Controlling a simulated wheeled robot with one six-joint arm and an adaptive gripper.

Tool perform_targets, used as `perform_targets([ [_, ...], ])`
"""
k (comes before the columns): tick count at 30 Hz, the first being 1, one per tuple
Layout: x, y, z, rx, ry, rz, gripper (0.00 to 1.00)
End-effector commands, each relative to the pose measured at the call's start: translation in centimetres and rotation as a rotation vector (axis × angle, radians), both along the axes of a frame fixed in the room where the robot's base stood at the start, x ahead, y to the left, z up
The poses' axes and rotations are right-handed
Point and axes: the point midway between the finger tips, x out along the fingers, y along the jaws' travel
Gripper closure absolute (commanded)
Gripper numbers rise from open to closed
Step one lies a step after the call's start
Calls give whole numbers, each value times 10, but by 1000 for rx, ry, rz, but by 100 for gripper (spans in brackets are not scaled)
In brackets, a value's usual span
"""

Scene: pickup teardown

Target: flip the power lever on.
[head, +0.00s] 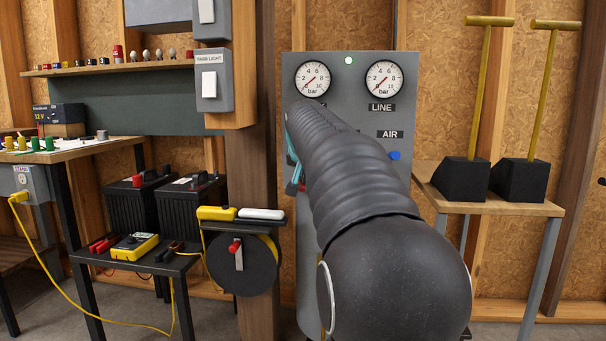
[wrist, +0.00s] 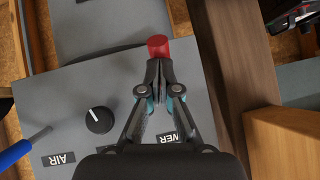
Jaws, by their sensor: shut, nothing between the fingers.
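The power lever's red knob (wrist: 157,46) shows in the wrist view, just beyond my fingertips. The shaft behind it is hidden by my fingers. Part of its label, the power label (wrist: 178,135), shows upside down between and beside my fingers. My gripper (wrist: 159,72) is shut and empty, its tips in line with the knob; I cannot tell if they touch it. In the head view my arm covers most of the grey panel (head: 420,75), and only teal parts of my gripper (head: 291,150) show at the panel's left edge, with a small red bit below.
The panel also carries two gauges (head: 312,78), a green lamp (head: 348,60), a black dial (wrist: 99,120) and a blue air lever (wrist: 24,148). A wooden post (head: 250,180) with a light switch (head: 209,84) stands left. A cable reel (head: 242,265) hangs below it.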

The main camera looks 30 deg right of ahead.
Motion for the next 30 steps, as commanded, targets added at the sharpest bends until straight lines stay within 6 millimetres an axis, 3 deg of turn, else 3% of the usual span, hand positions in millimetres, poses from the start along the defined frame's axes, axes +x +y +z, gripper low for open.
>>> perform_targets([
  [14, 1, -1, -7, 5, 11, -1, 100],
  [19, -3, 1, 3, 4, 9, -1, 100],
  [25, -18, 8, 37, 0, 0, -3, 100],
  [30, -46, 26, 35, -1, -2, 0, 100],
])
